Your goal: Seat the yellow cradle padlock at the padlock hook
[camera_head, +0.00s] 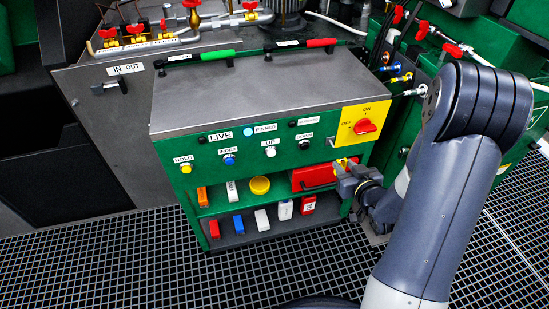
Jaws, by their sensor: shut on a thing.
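My gripper (350,168) is at the right front of the green cabinet, just below the yellow ON/OFF plate. It is shut on a small yellow thing (346,162), which looks like the yellow cradle padlock; the jaws hide most of it. The yellow plate (358,119) carries a red rotary switch (365,126) on the upper right of the cabinet's front. I cannot make out the padlock hook clearly. Whether the padlock touches the cabinet or a hook is too small to tell.
A red box (312,178) with a dark handle sits left of my gripper. Shelves hold a yellow round cup (260,185) and several small coloured items. Labelled buttons line the green front panel (250,150). The grated floor (250,270) in front is clear.

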